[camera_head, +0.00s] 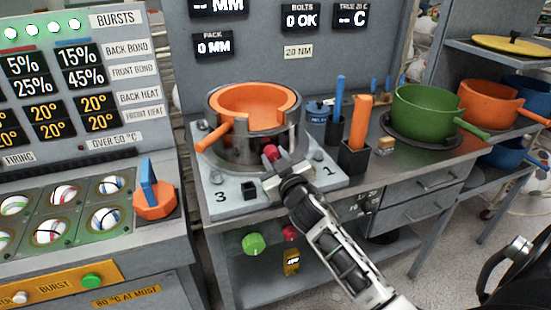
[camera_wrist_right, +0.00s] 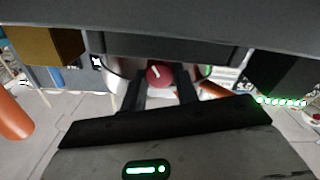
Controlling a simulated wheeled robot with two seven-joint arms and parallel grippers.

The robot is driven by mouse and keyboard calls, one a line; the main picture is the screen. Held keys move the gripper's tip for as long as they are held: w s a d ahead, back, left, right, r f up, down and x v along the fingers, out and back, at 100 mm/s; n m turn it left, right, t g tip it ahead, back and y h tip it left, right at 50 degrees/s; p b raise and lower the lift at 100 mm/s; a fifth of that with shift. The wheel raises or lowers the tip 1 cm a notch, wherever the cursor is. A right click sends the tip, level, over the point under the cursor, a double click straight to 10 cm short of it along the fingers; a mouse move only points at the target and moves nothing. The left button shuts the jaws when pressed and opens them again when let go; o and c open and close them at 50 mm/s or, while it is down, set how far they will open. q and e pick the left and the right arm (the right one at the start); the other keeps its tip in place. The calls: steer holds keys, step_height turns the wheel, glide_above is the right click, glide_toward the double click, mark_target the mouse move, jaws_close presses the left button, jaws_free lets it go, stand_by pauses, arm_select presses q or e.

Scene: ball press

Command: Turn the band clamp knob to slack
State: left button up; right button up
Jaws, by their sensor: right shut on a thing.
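The red clamp knob (camera_head: 270,152) sits on the front of the metal band (camera_head: 243,150) around the orange bowl-shaped mould (camera_head: 252,103). In the right wrist view the knob (camera_wrist_right: 160,73) faces me, with a short slanted white mark on it. My right gripper (camera_head: 279,163) reaches in from the lower right and is shut on the knob. Its two fingers (camera_wrist_right: 160,90) stand either side of the knob in the wrist view. The gripper hides part of the knob and band front in the head view. My left gripper is not in view.
The press base plate (camera_head: 219,192) carries the numbers 3 and 1. An orange handle (camera_head: 215,136) sticks out front left. Blue and orange upright tools, a black holder (camera_head: 354,157) and a green pan (camera_head: 426,112) stand to the right. A console (camera_head: 100,240) stands left.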

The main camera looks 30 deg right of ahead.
steer(key=n, duration=0.5)
steer(key=shift+f+n, duration=0.1)
steer(key=shift+n, duration=0.2)
steer(key=n, duration=0.5)
steer(key=shift+a+f+n, duration=0.1)
steer(key=shift+n, duration=0.3)
steer(key=o, duration=1)
steer(key=b+v, duration=0.2)
steer(key=v, duration=1.4)
steer(key=shift+b, duration=0.4)
